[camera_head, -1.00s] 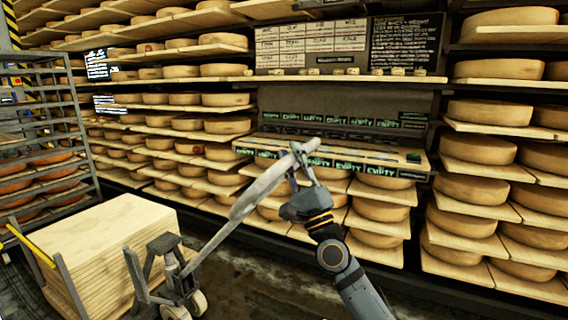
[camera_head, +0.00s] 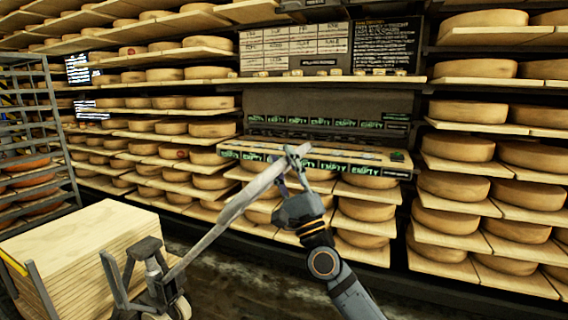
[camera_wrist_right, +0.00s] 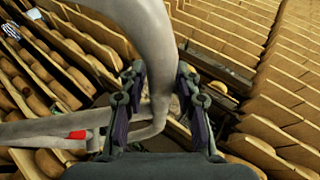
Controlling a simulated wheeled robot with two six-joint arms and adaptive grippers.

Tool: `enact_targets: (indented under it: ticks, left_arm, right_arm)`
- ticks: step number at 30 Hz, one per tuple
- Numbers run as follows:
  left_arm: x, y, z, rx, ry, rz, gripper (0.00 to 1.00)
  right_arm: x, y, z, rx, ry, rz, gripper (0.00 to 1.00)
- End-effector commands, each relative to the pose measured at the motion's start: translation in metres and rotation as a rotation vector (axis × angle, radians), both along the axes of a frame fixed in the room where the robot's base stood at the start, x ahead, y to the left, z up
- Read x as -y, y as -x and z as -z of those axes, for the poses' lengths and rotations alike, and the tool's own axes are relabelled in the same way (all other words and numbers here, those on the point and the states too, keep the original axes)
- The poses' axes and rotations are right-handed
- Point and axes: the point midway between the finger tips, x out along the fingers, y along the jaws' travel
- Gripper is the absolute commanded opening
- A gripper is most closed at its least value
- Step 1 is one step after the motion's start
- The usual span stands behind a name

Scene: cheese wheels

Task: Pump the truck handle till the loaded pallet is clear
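The pallet truck stands at the lower left in the head view, with its grey long handle (camera_head: 228,215) slanting up to the right from the truck's wheeled base (camera_head: 158,285). My right gripper (camera_head: 293,163) is at the handle's upper end. The load, a stack of pale boards (camera_head: 75,240), sits just left of the truck. Its underside is out of frame, so its clearance from the floor cannot be seen. My left gripper is not in view.
Shelves of cheese wheels (camera_head: 455,185) fill the back and right. A ledge with green "EMPTY" labels (camera_head: 325,163) is behind the gripper. A grey metal rack (camera_head: 35,150) stands at far left. Dark floor (camera_head: 225,270) is open between truck and shelves.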

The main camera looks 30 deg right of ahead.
Motion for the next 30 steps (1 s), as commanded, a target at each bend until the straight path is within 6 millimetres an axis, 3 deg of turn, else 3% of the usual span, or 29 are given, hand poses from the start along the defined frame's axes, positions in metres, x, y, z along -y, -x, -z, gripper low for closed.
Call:
enact_targets:
  ticks: [2, 13, 24, 30]
  left_arm:
    - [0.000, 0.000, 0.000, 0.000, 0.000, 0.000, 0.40]
    - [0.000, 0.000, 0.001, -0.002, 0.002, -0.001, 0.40]
    - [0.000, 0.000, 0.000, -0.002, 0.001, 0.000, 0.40]
    - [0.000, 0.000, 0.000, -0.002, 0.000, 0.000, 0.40]
  right_arm:
    - [0.000, 0.000, 0.000, 0.000, 0.000, 0.000, 0.47]
    - [0.000, 0.004, 0.005, -0.002, 0.004, 0.003, 0.47]
    - [0.002, 0.056, 0.066, -0.007, 0.007, 0.000, 0.47]
    - [0.003, 0.075, 0.086, -0.002, 0.003, 0.000, 0.47]
